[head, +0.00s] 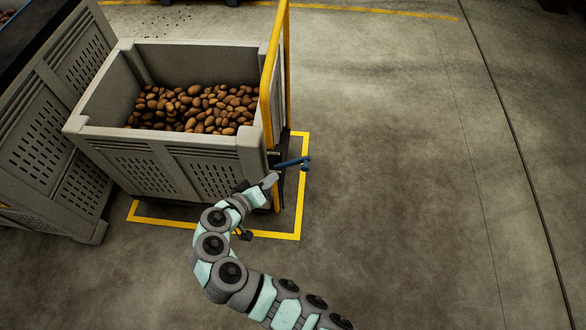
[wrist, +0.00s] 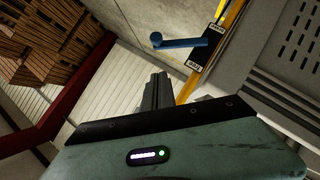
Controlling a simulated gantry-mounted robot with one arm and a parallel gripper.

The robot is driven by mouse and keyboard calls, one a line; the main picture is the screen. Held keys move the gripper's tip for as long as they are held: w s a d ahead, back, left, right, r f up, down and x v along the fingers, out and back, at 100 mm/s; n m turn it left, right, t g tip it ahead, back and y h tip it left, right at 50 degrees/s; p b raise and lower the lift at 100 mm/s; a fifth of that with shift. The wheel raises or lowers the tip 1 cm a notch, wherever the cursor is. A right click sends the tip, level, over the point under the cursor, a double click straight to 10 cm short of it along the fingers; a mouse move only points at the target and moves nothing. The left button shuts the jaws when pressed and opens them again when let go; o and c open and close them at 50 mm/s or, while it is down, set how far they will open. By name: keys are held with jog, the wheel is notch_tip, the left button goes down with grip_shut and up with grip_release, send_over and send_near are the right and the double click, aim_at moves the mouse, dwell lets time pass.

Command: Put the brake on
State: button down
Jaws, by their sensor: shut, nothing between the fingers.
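A blue lever (head: 293,163) with a rounded knob end sticks out from a dark plate on the yellow post beside the potato crate. My gripper (head: 271,180) is just below and left of the lever in the head view. In the wrist view its fingers (wrist: 157,90) are together and empty, pointing towards the lever, with a visible gap between them and it.
Another grey crate (head: 45,150) stands at the left. Open concrete floor (head: 400,150) lies to the right.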

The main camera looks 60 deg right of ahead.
send_near(304, 162)
jog(key=w+d, duration=0.2)
jog(key=d, duration=0.1)
jog(key=shift+s+d+f+b, duration=0.3)
jog(key=shift+s+f, duration=0.15)
jog(key=shift+s, duration=0.15)
jog(key=shift+s+d+f+b, duration=0.3)
jog(key=shift+s+f, duration=0.1)
jog(key=shift+s, duration=0.2)
jog(key=shift+a, duration=0.1)
